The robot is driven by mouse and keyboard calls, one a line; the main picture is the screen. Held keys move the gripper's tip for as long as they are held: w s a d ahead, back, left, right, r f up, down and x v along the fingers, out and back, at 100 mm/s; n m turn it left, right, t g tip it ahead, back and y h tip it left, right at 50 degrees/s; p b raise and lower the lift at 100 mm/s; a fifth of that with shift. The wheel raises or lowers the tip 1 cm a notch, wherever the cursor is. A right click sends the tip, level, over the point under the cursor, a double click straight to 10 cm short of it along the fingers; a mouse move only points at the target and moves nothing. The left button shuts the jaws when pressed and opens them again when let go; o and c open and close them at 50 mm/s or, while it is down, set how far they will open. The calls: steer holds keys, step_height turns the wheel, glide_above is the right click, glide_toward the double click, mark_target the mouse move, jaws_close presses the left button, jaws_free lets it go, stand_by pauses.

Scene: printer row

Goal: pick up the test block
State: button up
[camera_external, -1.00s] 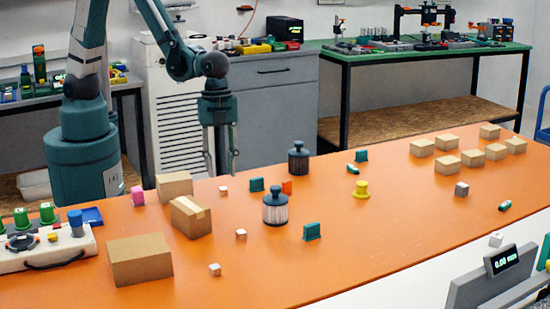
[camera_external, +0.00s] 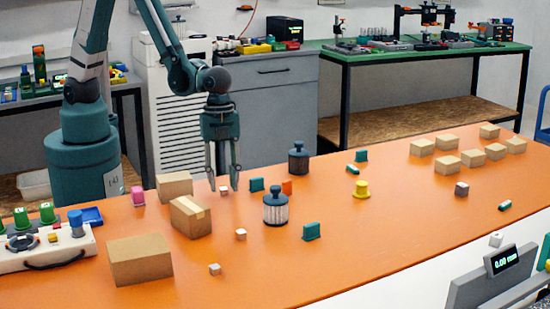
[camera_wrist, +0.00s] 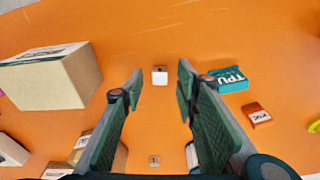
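A small white cube (camera_external: 224,191), which looks like the test block, sits on the orange table. In the wrist view the white cube (camera_wrist: 159,77) shows in the gap between the fingertips, with clear space on both sides. My gripper (camera_external: 223,186) is open and points down at it, empty. I cannot tell how far the fingertips are above the table. Other small cubes look similar: one (camera_external: 240,234) nearer the front, one (camera_external: 215,269) further forward. No label marks any of them as the test block.
Cardboard boxes (camera_external: 175,186) stand left of the gripper. A teal TPU block (camera_wrist: 229,79) stands close to the right finger, with an orange PVC block (camera_wrist: 257,115) beyond it. A dark-lidded canister (camera_external: 275,209) stands to the front right.

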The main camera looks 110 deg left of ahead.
steer(key=shift+f, duration=0.5)
steer(key=c, duration=0.9)
